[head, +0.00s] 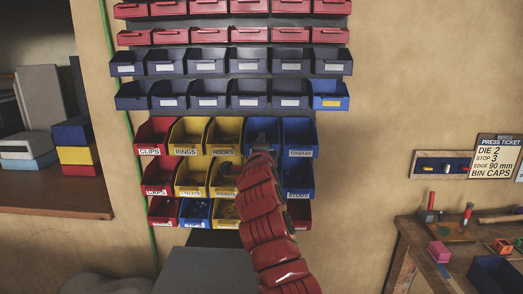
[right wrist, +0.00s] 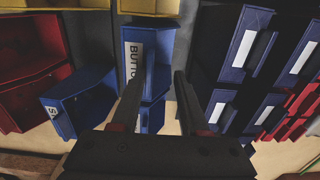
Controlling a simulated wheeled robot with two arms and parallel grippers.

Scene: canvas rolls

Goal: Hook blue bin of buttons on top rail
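The blue bin of buttons (right wrist: 134,50), with a white label reading "BUTTO", is in the middle of the right wrist view, between a yellow bin and another blue bin. The highest row in the head view holds red bins (head: 208,8) and is cut by the frame edge; the top rail is not clearly visible. My left gripper is not in view.
Dark blue bins (head: 208,60) fill rows above, with one brighter blue bin (head: 330,95) at the right end. Yellow bins (head: 188,135), red bins (head: 155,135) and a blue toggles bin (head: 300,137) surround the spot. A workbench (head: 405,235) stands at right.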

